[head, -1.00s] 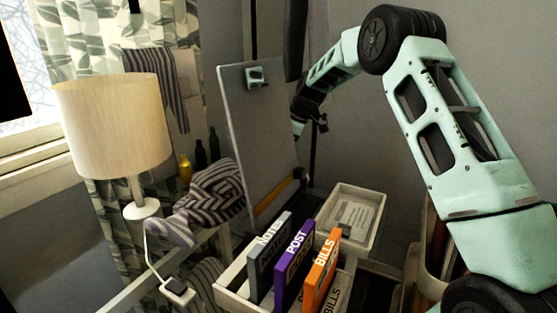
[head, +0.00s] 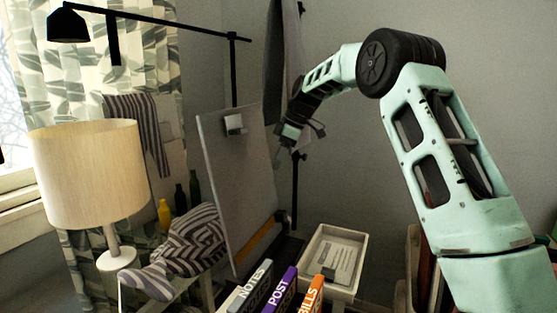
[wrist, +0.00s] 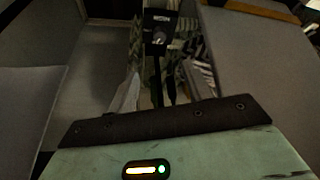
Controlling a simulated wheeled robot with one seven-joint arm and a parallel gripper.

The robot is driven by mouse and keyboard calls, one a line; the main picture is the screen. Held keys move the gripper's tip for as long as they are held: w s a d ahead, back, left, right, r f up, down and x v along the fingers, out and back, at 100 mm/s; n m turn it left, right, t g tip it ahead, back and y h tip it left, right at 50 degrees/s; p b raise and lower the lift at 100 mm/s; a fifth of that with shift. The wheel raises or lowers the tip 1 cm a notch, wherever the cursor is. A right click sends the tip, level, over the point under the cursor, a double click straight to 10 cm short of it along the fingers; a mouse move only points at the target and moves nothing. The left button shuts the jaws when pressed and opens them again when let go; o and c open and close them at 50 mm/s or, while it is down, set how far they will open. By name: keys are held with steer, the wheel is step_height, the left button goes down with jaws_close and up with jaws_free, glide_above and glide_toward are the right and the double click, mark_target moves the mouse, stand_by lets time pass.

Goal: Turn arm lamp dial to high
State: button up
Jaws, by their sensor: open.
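The black arm lamp has its shade (head: 68,27) at the upper left, on a long boom (head: 165,20) that meets a thin black upright. In the wrist view, a black box (wrist: 150,22) with a small label carries a grey round dial (wrist: 159,38). The dial's setting is too small to read. My gripper (head: 286,143) is beside the upper right of a grey board. In the wrist view, my open gripper (wrist: 160,92) is empty, with the box beyond it, near the middle of the picture. I see no contact with the dial.
A grey board (head: 232,190) leans left of my gripper. A cream table lamp (head: 85,175), a striped cloth (head: 195,240) and bottles (head: 180,200) stand left. A white tray (head: 362,240) and labelled files (head: 282,287) are below. Dark cloth (head: 275,60) hangs behind my arm.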

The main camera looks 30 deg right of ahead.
steer(key=w+a+f+n+p, duration=0.1)
steer(key=f+p, duration=0.2)
steer(key=f, duration=0.2)
steer(key=w+a+f+n+g+p, duration=0.1)
steer(key=a+f+n+p, duration=0.1)
steer(key=f+p, duration=0.2)
steer(key=w+a+f+n+p, duration=0.1)
steer(key=w+a+f+p, duration=0.1)
steer(key=f, duration=0.5)
steer(key=shift+a+f+g+p, duration=0.1)
steer(key=shift+a+g+p, duration=0.15)
steer(key=shift+p, duration=0.65)
